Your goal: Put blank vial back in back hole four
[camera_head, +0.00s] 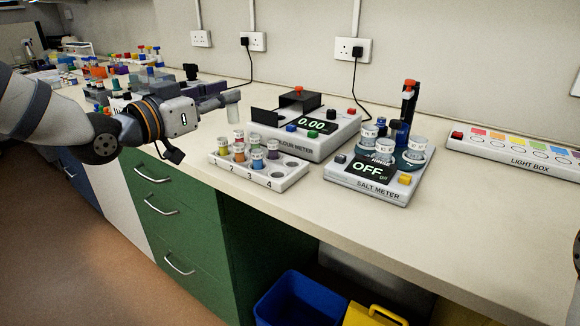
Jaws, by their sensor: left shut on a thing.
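My left gripper (226,97) comes in from the left and is shut on the blank vial (233,112), a pale clear vial with a grey top. It holds the vial roughly upright in the air, above and behind the left part of the vial rack. The white vial rack (262,184) stands near the bench's front edge, with 2, 3 and 4 readable on its front. Several coloured vials with pale caps stand in it. Two holes at its right end, under number 4, look empty: the back one (291,163) and the front one. My right gripper is not in view.
The salt meter (367,186), with several jars, is to the right. A light box (515,149) lies farther right. Clutter fills the bench's far left. The right front bench is clear.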

